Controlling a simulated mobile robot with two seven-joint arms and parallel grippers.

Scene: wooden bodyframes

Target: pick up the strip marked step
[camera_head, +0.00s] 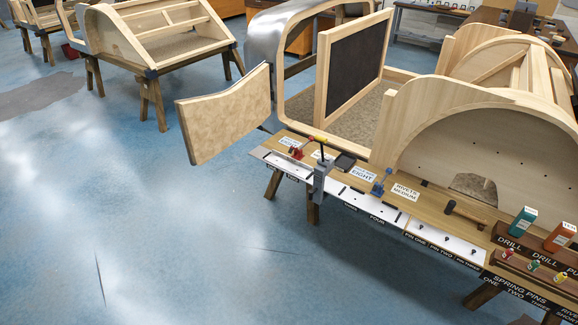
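I cannot make out a strip marked "step". Pale strips lie along the front edge of the wooden workbench (432,207). One white strip (358,200) at the middle has black lettering below it, of which I read "FOUR". Another white strip (291,164) lies at the bench's left end, its lettering too small to read. A white strip (445,240) to the right carries small dark pins. Neither of my grippers shows in this view.
A grey clamp (320,185) stands at the bench's front edge. A wooden body frame (480,130) rises behind. Blue floor (150,230) is clear at left.

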